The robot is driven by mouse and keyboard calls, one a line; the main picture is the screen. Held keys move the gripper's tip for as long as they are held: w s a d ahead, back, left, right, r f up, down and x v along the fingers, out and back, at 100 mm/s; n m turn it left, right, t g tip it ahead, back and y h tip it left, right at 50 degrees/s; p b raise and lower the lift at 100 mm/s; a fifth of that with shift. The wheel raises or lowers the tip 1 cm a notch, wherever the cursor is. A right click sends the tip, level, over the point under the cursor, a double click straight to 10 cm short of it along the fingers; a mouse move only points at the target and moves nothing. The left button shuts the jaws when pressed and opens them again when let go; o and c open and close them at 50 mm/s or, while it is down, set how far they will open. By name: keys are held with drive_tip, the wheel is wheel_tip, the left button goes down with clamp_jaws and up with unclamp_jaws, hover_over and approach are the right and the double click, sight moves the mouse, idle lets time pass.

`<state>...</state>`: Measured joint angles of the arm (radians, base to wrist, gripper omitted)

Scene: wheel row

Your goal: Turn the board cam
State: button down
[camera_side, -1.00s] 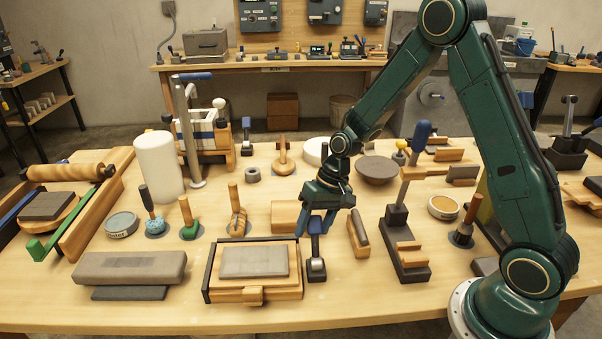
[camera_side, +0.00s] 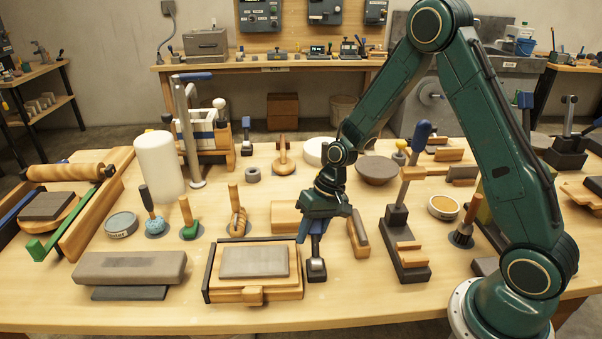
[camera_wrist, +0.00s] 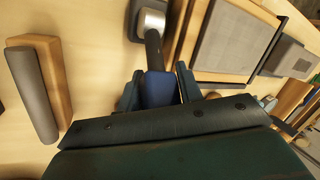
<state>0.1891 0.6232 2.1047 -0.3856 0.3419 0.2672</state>
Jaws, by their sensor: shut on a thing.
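The board cam is a small lever with a blue grip and a dark, metal-ended base (camera_side: 316,270). It stands right beside the wooden board (camera_side: 253,294), which carries a grey slab (camera_side: 254,262). My gripper (camera_side: 314,236) points down over the cam, its fingers shut around the blue grip. In the wrist view, the blue grip (camera_wrist: 158,90) sits between the two fingers of my gripper (camera_wrist: 159,86), with the dark stem and metal end (camera_wrist: 151,19) beyond it. In the side view the fingers hide most of the grip.
A wooden block with a dark rounded bar (camera_side: 358,235) stands close to the right of the cam. A dark clamp stand with a blue-topped lever (camera_side: 397,215) is farther right. A long grey stone (camera_side: 130,267) lies left of the board. The table's front strip is mostly clear.

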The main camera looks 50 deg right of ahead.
sight(313, 260)
drive_tip(key=shift+s+r, duration=0.1)
drive_tip(key=shift+s+a+r+n+t+h, duration=0.2)
drive_tip(key=shift+s+a+r+t+h, duration=0.2)
drive_tip(key=shift+t+h, duration=0.3)
drive_tip(key=shift+s+a+r+n+t+h, duration=0.2)
drive_tip(key=shift+s+a+r+t+h, duration=0.2)
drive_tip(key=shift+t+h, duration=0.3)
drive_tip(key=shift+s+a+r+n+t+h, duration=0.15)
drive_tip(key=shift+s+a+t+h, duration=0.35)
drive_tip(key=shift+t+h, duration=0.25)
drive_tip(key=shift+s+a+r+n+t+h, duration=0.15)
drive_tip(key=shift+s+a+t+h, duration=0.3)
drive_tip(key=shift+t+h, duration=0.3)
drive_tip(key=shift+a+t, duration=0.1)
drive_tip(key=shift+t, duration=0.2)
drive_tip(key=c, duration=0.9)
unclamp_jaws()
drive_tip(key=shift+c, duration=0.2)
drive_tip(key=shift+r, duration=0.1)
wheel_tip(313, 260, up, 20)
